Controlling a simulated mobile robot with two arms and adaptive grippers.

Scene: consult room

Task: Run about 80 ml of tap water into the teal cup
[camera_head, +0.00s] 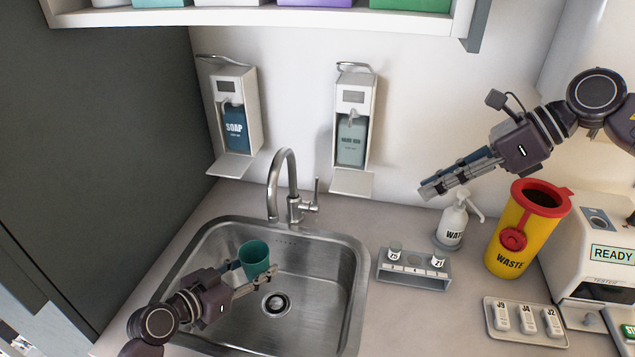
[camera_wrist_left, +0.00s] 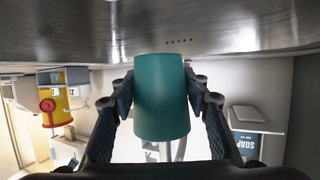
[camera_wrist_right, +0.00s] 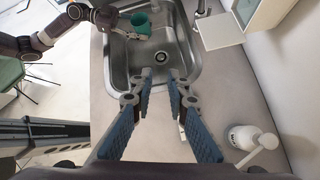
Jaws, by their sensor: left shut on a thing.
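The teal cup (camera_head: 254,257) is held over the left part of the steel sink (camera_head: 335,300). My left gripper (camera_head: 252,278) is shut on it, with a finger on each side in the left wrist view, where the cup (camera_wrist_left: 161,98) fills the middle. The cup also shows in the right wrist view (camera_wrist_right: 141,22). The tap (camera_head: 290,185) stands behind the sink, its spout above and to the right of the cup in the head view. Its lever (camera_head: 316,193) is on the right side. I see no water running. My right gripper (camera_head: 428,192) is open and empty, above the counter right of the sink.
A soap dispenser (camera_head: 236,125) and a second dispenser (camera_head: 352,135) hang on the wall. Right of the sink are a vial rack (camera_head: 414,272), a white pump bottle (camera_head: 452,225), a yellow waste bin (camera_head: 515,235), a labelled tray (camera_head: 525,330) and a white machine (camera_head: 590,245).

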